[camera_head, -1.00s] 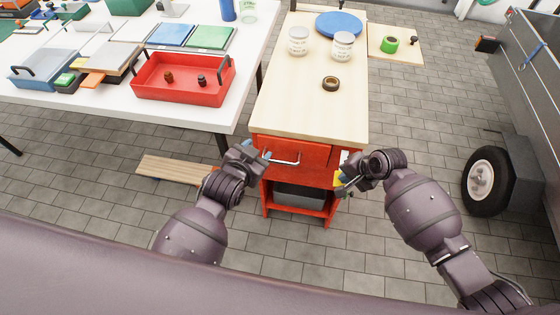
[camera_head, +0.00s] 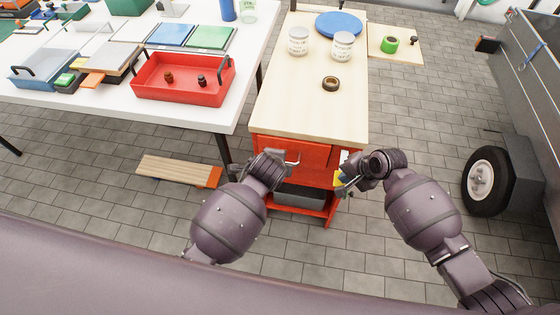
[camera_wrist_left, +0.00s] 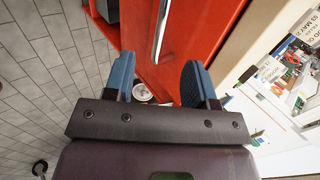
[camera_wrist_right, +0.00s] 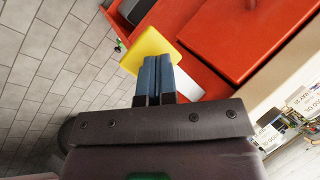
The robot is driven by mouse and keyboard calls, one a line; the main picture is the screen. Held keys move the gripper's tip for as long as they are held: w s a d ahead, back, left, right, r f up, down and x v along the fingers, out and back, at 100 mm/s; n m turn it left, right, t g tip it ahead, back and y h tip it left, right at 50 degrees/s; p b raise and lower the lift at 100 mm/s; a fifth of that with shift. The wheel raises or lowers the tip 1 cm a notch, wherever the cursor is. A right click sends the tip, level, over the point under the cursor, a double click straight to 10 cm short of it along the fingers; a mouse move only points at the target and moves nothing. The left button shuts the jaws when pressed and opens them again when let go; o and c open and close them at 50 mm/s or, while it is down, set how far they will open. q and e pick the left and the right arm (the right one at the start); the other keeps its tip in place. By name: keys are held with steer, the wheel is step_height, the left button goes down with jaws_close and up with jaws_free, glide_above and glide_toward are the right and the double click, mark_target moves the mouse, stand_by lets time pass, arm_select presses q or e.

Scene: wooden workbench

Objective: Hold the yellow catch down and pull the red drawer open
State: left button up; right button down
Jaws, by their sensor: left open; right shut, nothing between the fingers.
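The red drawer (camera_head: 318,155) is at the front of the wooden workbench. Its metal bar handle (camera_wrist_left: 161,25) runs ahead of my left gripper (camera_wrist_left: 160,78), in line with the gap between its open blue fingers. The bar does not appear gripped. In the head view my left wrist partly covers the drawer front. The yellow catch (camera_wrist_right: 150,48) is at the drawer's right side. My right gripper (camera_wrist_right: 157,78) is shut and empty, its fingertips at the catch, seeming to touch it. In the head view the catch (camera_head: 340,178) is partly hidden by this gripper.
The wooden bench top (camera_head: 290,100) holds two cans, a dark tape roll (camera_head: 331,84) and a blue disc (camera_head: 338,25). A white table (camera_head: 100,97) with a red tray (camera_head: 185,98) stands at left. A plank (camera_head: 175,170) lies on the floor. A wheeled trailer (camera_head: 515,150) is at right.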

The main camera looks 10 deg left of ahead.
arm_select(q)
steer(key=shift+x, duration=4.15)
jaws_close()
steer(key=s, duration=0.7)
steer(key=shift+o, duration=0.4)
jaws_free()
steer(key=shift+r, duration=0.1)
